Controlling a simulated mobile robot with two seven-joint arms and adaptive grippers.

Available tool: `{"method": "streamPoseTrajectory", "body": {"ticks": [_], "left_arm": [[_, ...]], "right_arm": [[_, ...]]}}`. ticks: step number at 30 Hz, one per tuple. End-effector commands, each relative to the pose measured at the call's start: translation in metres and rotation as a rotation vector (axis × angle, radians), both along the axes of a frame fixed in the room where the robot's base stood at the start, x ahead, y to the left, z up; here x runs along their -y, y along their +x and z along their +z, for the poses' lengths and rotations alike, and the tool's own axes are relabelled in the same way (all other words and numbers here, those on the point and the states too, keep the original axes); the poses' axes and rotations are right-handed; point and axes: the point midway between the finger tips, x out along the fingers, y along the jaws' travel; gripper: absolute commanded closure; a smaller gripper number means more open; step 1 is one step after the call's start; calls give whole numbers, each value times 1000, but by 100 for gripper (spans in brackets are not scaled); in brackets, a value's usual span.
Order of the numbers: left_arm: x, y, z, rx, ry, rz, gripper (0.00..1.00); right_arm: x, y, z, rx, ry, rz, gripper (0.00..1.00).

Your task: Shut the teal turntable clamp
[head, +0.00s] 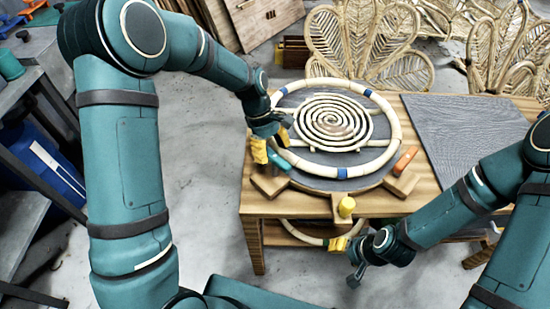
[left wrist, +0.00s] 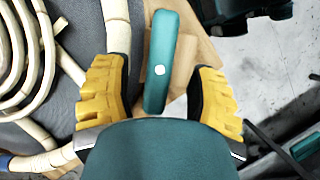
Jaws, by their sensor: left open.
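The teal turntable clamp (head: 279,160) is a rounded bar on a wooden arm at the left front of the round turntable (head: 330,176). My left gripper (head: 271,144) is open above it. In the left wrist view the teal clamp (left wrist: 160,62) shows a white dot and lies lengthwise between the two yellow fingers of my left gripper (left wrist: 162,75), with a gap on each side. My right gripper (head: 348,259) is low in front of the table, fingers apart and empty.
A rattan ring (head: 386,112) and a rattan spiral (head: 333,121) lie on the turntable. An orange clamp (head: 405,160) and a yellow clamp (head: 347,206) sit around its edge. A dark grey board (head: 465,135) covers the table's right side. Rattan chairs (head: 365,45) stand behind.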

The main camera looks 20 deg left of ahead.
Motion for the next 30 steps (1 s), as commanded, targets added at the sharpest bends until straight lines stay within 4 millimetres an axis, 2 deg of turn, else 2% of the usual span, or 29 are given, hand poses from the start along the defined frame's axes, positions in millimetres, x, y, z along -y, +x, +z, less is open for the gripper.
{"method": "streamPoseTrajectory", "body": {"ticks": [1,6,16,17,21,22,30], "left_arm": [[2,-1,-7,-1,0,0,43],[6,-3,-18,0,0,0,43],[7,-4,-20,1,0,0,43],[7,-4,-20,1,0,0,47],[7,-4,-20,2,0,-1,96],[7,-4,-20,1,0,0,100],[7,-4,-20,0,0,-3,100]], "right_arm": [[0,0,-3,1,0,0,45],[0,1,-5,3,0,-1,45],[0,1,-5,3,0,-1,45],[0,1,-5,3,0,-1,45],[0,1,-5,3,0,-1,45],[0,1,-5,3,0,-1,45],[0,1,-4,3,0,-1,45]]}}
